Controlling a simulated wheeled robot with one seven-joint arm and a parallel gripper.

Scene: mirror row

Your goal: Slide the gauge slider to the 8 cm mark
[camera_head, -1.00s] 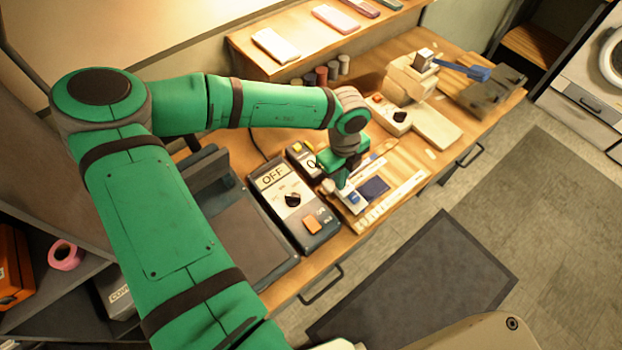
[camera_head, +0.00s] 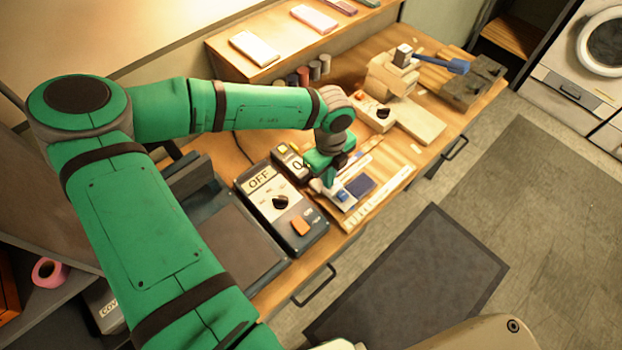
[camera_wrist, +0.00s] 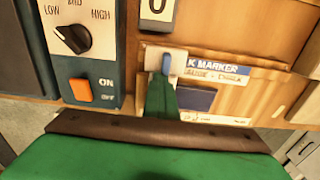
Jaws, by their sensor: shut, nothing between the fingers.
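The blue knob also shows in the wrist view (camera_wrist: 166,64), just beyond my fingertips. My gripper (camera_head: 328,181) is green, points down and is shut and empty, right beside the knob. I cannot tell whether it touches the knob. A pale strip with markings (camera_head: 379,198) runs along the bench's front edge to the right. Its marks are too small to read, so the 8 cm mark cannot be made out.
A control box (camera_head: 282,207) with a black dial and orange switch stands left of my gripper. A dark blue pad (camera_head: 361,187) lies just right of the slider. A beige device (camera_head: 390,82) stands farther back. Phones lie on the raised shelf (camera_head: 290,40).

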